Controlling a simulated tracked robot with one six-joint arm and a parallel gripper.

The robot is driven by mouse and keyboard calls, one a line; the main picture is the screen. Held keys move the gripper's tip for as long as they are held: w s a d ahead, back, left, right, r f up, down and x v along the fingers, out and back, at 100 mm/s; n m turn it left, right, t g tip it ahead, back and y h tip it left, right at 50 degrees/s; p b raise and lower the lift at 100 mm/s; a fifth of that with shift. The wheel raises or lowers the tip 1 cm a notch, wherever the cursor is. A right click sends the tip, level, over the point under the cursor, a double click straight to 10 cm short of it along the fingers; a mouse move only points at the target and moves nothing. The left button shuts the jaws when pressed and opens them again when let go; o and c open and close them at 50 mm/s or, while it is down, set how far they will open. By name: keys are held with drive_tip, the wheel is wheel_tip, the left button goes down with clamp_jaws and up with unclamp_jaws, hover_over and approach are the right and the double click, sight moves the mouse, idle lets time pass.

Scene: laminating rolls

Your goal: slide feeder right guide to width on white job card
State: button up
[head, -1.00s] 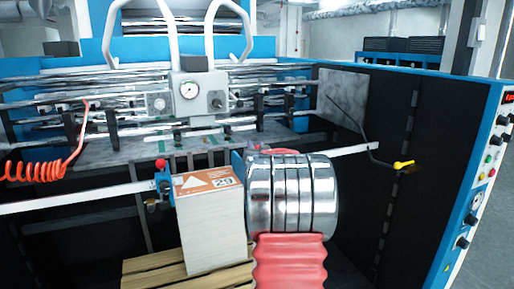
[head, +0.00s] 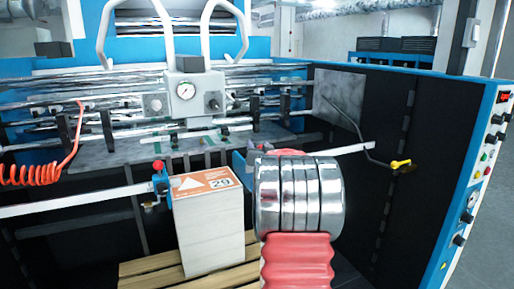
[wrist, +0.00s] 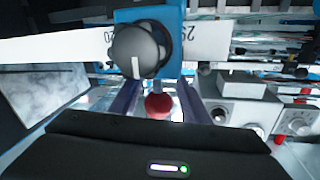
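The right guide is a blue block (wrist: 180,50) on a white scale rail (wrist: 50,48) in the wrist view. It bears a black knob (wrist: 138,52) and a red ball (wrist: 158,106). My gripper (wrist: 156,92) has its two dark fingers apart on either side of the ball, with gaps visible. In the head view my chrome wrist hides most of the right guide; a blue part (head: 238,164) shows beside it. The left guide (head: 160,180) stands at the stack's left edge. An orange card with a white triangle and a number like 29 (head: 203,182) lies on the stack.
The paper stack (head: 212,235) stands on a wooden pallet (head: 150,270). A coiled orange hose (head: 35,174) hangs at left. A gauge box (head: 195,95) is behind. A yellow-tipped rod (head: 400,163) and the dark side wall (head: 430,140) are at right.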

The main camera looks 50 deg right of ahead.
drive_tip(key=shift+s+a, duration=0.1)
drive_tip(key=shift+s+a, duration=0.3)
drive_tip(key=shift+s, duration=0.2)
drive_tip(key=v, duration=1.2)
drive_tip(key=shift+a, duration=0.25)
drive_tip(key=shift+f, duration=0.1)
